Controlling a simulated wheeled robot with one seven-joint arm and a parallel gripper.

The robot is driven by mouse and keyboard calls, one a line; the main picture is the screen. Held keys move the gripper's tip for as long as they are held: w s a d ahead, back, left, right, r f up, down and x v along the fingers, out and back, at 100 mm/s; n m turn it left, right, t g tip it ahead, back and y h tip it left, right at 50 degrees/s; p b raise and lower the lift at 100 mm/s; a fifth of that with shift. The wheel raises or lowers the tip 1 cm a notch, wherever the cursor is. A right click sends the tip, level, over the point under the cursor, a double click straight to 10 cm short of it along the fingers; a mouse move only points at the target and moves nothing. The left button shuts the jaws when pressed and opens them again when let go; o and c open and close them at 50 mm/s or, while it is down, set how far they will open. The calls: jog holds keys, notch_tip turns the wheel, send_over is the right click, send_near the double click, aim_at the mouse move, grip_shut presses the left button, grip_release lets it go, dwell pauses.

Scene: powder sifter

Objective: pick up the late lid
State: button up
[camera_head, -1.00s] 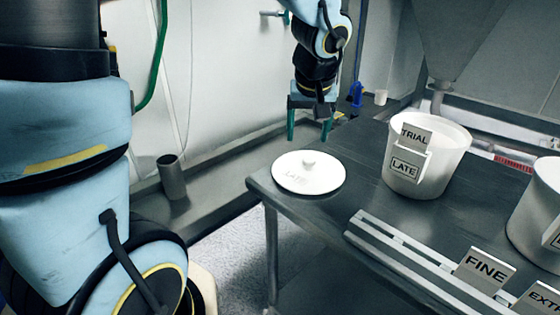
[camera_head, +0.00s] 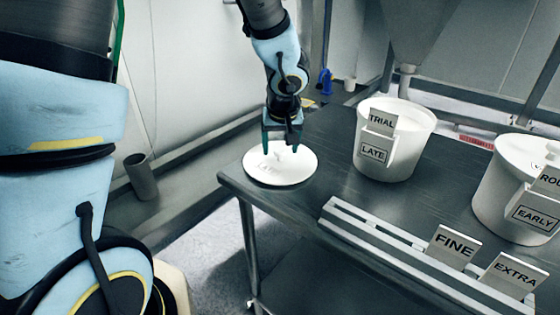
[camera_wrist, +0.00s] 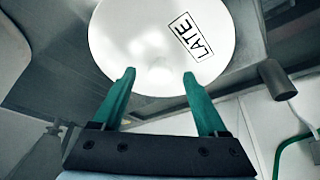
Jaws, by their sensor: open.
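The late lid (camera_head: 268,174) is a round white disc lying flat on the near left corner of the dark table. In the wrist view the lid (camera_wrist: 145,40) shows its LATE label, with the green fingers reaching over its edge. My gripper (camera_head: 282,148) is open, pointing down just above the lid. In the wrist view my gripper (camera_wrist: 158,82) has its two fingertips apart. The lid's knob is mostly hidden by the fingers in the head view and not clear in the wrist view. The late bucket (camera_head: 392,150) is white, labelled TRIAL and LATE, and stands right of the lid.
A bucket labelled EARLY (camera_head: 505,200) stands at the right with a lid on top. A rail (camera_head: 375,235) along the table's front holds FINE (camera_head: 453,247) and EXTRA (camera_head: 510,275) cards. Bare table (camera_head: 330,175) lies between the lid and the late bucket.

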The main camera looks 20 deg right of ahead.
jog(key=shift+f, duration=0.25)
grip_shut()
dwell(0.4)
